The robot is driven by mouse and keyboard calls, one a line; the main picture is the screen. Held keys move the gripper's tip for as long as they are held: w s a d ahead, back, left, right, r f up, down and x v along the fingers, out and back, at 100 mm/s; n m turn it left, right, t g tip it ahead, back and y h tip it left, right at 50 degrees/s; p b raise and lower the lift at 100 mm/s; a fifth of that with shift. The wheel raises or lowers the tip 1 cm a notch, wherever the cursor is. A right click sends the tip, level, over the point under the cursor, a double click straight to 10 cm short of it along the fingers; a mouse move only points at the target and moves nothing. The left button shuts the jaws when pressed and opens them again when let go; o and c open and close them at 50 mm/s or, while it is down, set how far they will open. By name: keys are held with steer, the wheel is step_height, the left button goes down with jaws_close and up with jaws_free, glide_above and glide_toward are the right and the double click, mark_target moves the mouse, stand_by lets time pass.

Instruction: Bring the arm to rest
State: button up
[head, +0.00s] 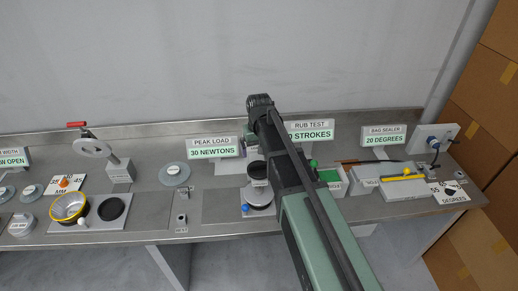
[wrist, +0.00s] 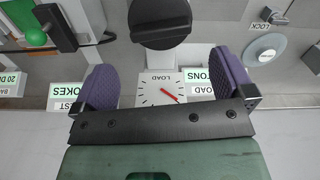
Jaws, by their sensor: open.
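My gripper (wrist: 165,78) shows in the wrist view with its two purple fingers spread wide and nothing between them. A round black press top (wrist: 160,24) lies beyond the fingertips and apart from them. A white load dial (wrist: 162,90) with a red needle shows between the fingers. In the head view my green and black arm reaches from the lower right over the bench and hides most of the gripper. The press (head: 257,182) stands on the bench just left of the arm, partly hidden by it.
The steel bench (head: 150,188) runs across the view against a grey wall. The peak load sign (head: 212,148) and rub test sign (head: 311,130) stand near the arm. A bag sealer (head: 398,182) is at right, a yellow-rimmed cup (head: 68,207) at left. Space above the bench is clear.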

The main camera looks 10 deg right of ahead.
step_height(320, 180, up, 4)
steer(key=shift+f+p, duration=0.2)
steer(key=shift+p, duration=0.65)
steer(key=s+f+b, duration=1.5)
steer(key=s, duration=0.5)
steer(key=shift+w, duration=0.1)
steer(key=shift+c, duration=0.5)
